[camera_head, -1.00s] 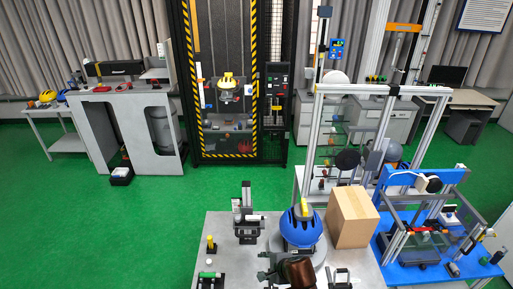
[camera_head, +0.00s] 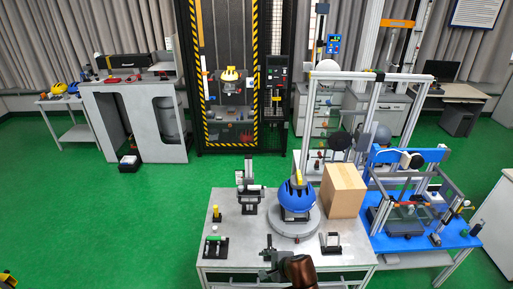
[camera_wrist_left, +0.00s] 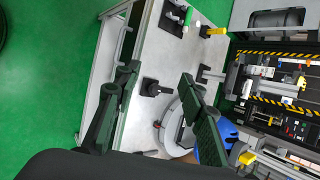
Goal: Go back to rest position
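My left gripper (camera_head: 267,264) is low in the head view, in front of the near edge of the grey table (camera_head: 232,253). In the left wrist view its two dark green fingers (camera_wrist_left: 158,80) are well apart with nothing held between them. A blue helmet (camera_head: 297,196) with a yellow strip on top sits on a round grey base on the table. It also shows partly behind a finger in the left wrist view (camera_wrist_left: 230,133). My right gripper is not seen in either view.
A cardboard box (camera_head: 343,190) stands right of the helmet. A black and grey fixture (camera_head: 249,187) stands left of it, with small holders near the table's front. A blue bench (camera_head: 384,243) adjoins on the right. Green floor (camera_head: 100,215) is open to the left.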

